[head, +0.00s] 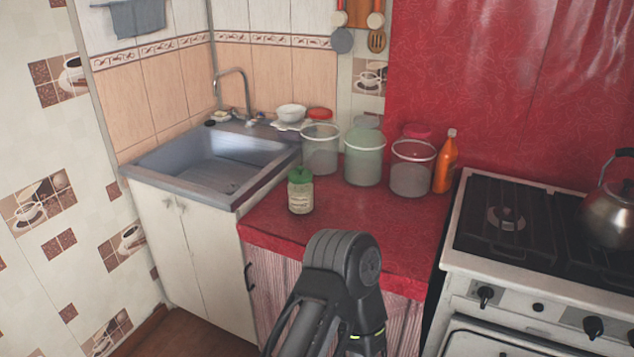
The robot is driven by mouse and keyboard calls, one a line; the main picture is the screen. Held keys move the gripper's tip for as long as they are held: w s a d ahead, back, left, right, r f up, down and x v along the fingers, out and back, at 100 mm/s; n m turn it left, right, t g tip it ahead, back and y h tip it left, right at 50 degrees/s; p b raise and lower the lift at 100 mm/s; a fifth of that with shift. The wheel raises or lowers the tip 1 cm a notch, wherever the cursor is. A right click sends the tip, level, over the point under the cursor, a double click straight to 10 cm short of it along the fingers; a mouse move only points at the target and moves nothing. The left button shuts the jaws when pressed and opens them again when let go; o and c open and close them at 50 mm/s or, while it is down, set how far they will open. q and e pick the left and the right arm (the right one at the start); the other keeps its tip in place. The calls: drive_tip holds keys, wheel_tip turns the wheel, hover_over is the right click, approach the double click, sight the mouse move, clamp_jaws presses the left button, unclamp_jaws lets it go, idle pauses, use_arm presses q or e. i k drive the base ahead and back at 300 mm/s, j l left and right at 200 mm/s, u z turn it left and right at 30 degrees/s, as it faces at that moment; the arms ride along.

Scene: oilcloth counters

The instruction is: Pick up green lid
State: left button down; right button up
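One of my dark arms rises from the bottom middle, in front of the counter. Its gripper does not show, and neither does my other gripper.
Clear containers (320,150) (411,170) and an orange bottle (445,162) stand along the back of the red counter (345,222). The counter's front middle is clear. A sink (215,165) is left; a stove (505,225) with a kettle (608,215) is right.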

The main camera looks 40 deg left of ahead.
sight(300, 176)
drive_tip(key=u, duration=1.6)
drive_tip(key=i+j, duration=1)
drive_tip(key=i+j+z, duration=0.15)
drive_tip(key=z, duration=1.5)
